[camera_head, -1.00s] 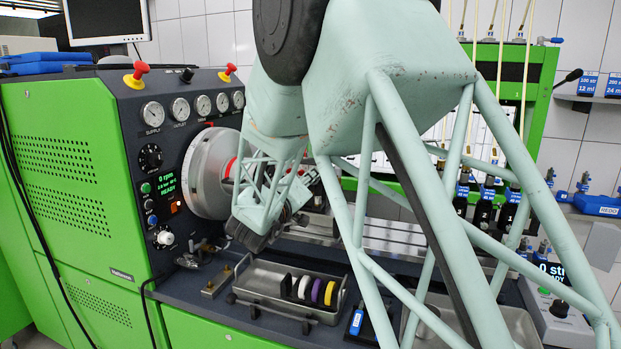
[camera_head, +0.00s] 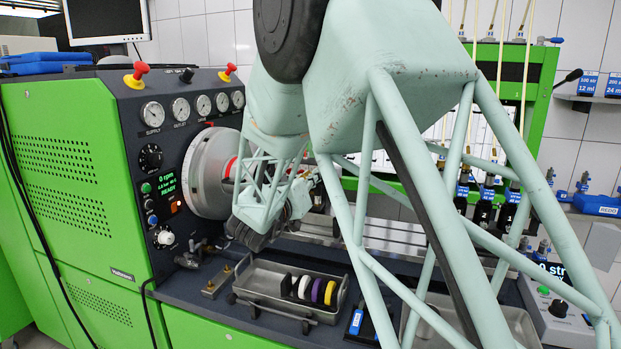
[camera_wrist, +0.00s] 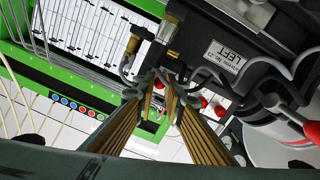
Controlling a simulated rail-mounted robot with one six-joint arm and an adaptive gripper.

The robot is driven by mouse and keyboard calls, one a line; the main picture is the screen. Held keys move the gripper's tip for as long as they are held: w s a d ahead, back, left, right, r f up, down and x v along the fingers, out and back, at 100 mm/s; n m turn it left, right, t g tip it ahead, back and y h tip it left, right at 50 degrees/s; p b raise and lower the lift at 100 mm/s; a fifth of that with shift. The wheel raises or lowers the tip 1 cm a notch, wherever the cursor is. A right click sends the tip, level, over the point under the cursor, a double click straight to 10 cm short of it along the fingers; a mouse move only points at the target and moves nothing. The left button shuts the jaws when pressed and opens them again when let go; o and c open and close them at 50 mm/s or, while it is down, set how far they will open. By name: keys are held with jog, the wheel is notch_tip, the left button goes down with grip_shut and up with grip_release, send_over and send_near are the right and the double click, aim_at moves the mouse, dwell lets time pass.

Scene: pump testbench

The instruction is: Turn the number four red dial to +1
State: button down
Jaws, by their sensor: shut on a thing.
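My gripper (camera_wrist: 158,92) is in the wrist view, its two ribbed brown fingers closed in at a dark block of the pump. The tips look shut on a small part that is mostly hidden between them; it appears to be one of the red dials. No number or scale on the dials can be read. In the head view my arm covers the pump, and the gripper tips and dials are hidden.
Hoses and a red-tipped lever (camera_wrist: 311,128) are close on the right. In the head view, a metal tray (camera_head: 262,272) with coloured discs sits on the bench below my wrist, left of a blue-labelled bottle (camera_head: 357,322).

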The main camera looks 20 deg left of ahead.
jog(key=shift+m, duration=1.7)
jog(key=c, duration=2.7)
grip_release()
jog(key=shift+s, duration=0.1)
jog(key=shift+s+r, duration=0.1)
jog(key=shift+s, duration=3.8)
